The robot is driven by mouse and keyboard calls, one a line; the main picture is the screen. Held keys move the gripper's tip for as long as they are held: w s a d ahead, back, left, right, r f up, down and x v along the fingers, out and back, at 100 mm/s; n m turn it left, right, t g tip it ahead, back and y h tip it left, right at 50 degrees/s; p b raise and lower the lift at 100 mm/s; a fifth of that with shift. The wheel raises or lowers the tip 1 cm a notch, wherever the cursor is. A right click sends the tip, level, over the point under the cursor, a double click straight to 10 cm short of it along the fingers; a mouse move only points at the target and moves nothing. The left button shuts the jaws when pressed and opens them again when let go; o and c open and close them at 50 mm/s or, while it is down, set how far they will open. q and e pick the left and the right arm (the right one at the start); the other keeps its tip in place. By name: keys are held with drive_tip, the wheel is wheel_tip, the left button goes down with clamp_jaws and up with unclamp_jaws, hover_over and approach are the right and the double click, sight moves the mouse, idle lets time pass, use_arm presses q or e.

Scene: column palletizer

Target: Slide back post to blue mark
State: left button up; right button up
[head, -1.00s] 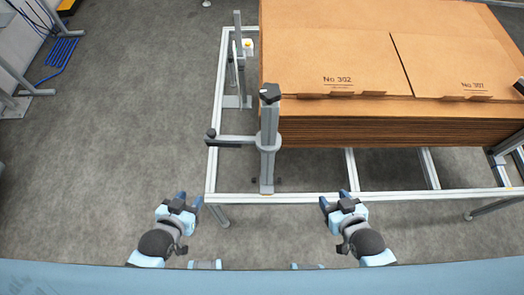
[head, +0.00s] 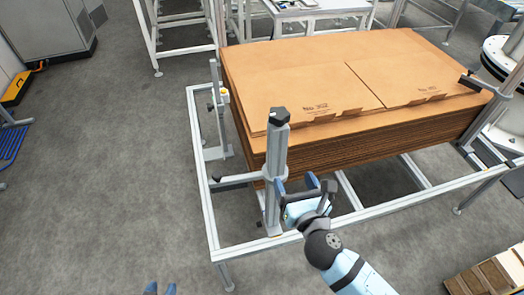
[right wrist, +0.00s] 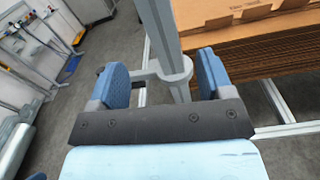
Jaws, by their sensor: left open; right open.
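The back post (head: 219,105) stands upright at the far part of the frame's left rail, with a small yellow-and-white piece on it. A nearer grey post (head: 275,160) with a black knob stands at the front left corner of the cardboard stack. My right gripper (head: 307,188) is open beside this nearer post. In the right wrist view the open right gripper (right wrist: 165,78) has the nearer post (right wrist: 161,25) and its collar showing between its fingers; I cannot tell if they touch. My left gripper (head: 160,289) is open at the bottom edge, only its fingertips showing. I see no blue mark.
A stack of flat cardboard (head: 310,75) fills the frame to the right of the posts. The aluminium frame's left rail (head: 206,200) has clear floor to its left. A wooden pallet (head: 490,280) lies at the bottom right.

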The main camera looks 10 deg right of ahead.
sight(280, 149)
drive_tip(key=shift+n, duration=0.6)
drive_tip(key=w, duration=0.4)
drive_tip(key=w+p, duration=0.1)
drive_tip(key=w, duration=0.7)
drive_tip(key=shift+w+a+r+p, duration=0.15)
drive_tip(key=shift+a+r+p, duration=0.1)
drive_tip(key=shift+a+p, duration=0.05)
drive_tip(key=shift+w, duration=0.85)
